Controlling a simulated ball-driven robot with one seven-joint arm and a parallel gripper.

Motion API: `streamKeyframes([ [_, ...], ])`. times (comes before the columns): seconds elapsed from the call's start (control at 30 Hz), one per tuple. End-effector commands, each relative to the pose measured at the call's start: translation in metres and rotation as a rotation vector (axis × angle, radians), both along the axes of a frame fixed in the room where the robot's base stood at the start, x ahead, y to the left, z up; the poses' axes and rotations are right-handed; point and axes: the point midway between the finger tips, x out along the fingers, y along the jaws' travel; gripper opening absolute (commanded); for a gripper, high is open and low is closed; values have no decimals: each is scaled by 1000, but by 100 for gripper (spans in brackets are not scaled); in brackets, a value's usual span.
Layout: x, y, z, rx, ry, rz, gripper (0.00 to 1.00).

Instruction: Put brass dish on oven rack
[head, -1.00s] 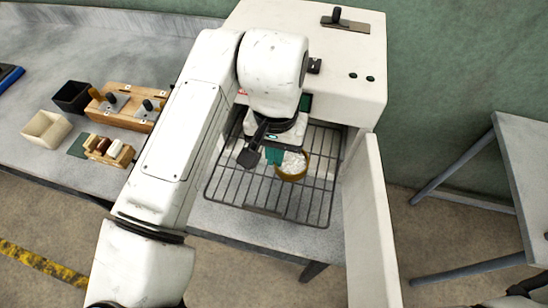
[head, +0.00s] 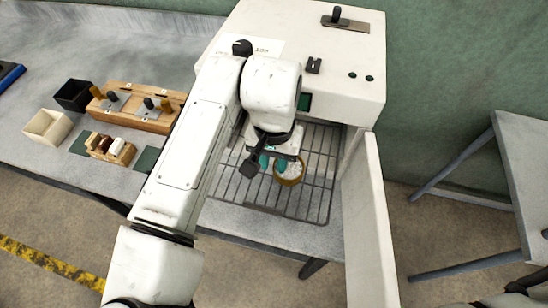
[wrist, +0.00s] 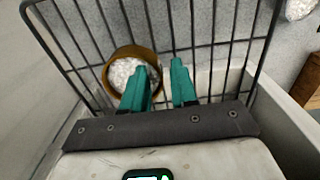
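The brass dish (head: 291,181), a round brass-coloured bowl of white grains, is on the wire oven rack (head: 262,208) in front of the oven opening. My gripper (head: 273,162) is just left of and above the dish in the head view, partly covering its left side. In the wrist view the two green fingers (wrist: 160,84) stand apart. The left finger overlaps the dish (wrist: 108,82), and its right rim shows in the gap between the fingers. I cannot tell whether a finger touches it. The rack's wires (wrist: 265,52) pass below the fingers.
The white oven (head: 345,70) stands behind, with its door (head: 368,225) open at the right. A wooden block with pegs (head: 125,115), a black bin (head: 73,96), a cream bin (head: 47,128) and a small wooden holder (head: 110,148) are on the bench at the left.

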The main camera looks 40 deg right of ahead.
Motion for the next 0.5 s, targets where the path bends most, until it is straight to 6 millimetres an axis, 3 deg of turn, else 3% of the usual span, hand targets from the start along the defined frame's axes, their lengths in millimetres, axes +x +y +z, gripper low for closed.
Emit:
streamKeyframes([
  [0.37, 0, 0, 7, 0, -1, 0, 30],
  [0.5, 0, 0, 28, 0, -2, -3, 30],
])
